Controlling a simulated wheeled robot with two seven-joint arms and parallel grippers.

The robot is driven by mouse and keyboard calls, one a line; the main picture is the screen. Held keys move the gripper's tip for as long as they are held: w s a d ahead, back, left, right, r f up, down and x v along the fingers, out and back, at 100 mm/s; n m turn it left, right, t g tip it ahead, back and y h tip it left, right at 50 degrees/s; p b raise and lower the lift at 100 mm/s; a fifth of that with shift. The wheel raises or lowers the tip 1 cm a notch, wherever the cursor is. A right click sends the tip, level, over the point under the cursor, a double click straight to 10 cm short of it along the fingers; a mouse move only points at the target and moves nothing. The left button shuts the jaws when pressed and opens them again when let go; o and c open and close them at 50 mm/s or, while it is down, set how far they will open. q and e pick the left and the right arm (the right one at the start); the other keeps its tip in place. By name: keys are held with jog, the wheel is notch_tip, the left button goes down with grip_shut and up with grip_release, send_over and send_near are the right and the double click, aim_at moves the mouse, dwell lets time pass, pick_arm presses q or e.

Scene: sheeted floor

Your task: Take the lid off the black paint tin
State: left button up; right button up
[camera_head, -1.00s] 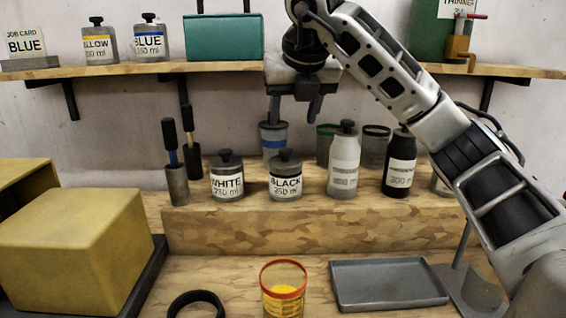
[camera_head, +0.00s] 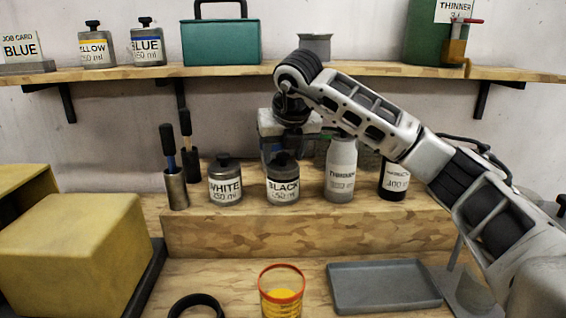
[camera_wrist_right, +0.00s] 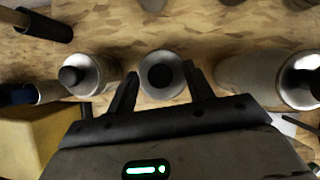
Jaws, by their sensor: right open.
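The black paint tin (camera_head: 283,188), a grey tin labelled BLACK 250 ml, stands upright on the raised wooden step with its dark knobbed lid (camera_head: 283,164) on. The fingers look apart from the knob; contact with the tin cannot be told. My left gripper is not in view.
The white tin (camera_head: 225,185) stands close on the left, a taller thinner bottle (camera_head: 341,172) on the right. Brushes in a holder (camera_head: 177,188) are further left. In front lie an orange-rimmed cup (camera_head: 281,292), a black ring (camera_head: 196,304) and an empty grey tray (camera_head: 384,287).

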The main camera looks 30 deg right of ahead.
jog(key=c, duration=1.1)
jog(key=shift+o, duration=0.2)
jog(key=shift+r, duration=0.1)
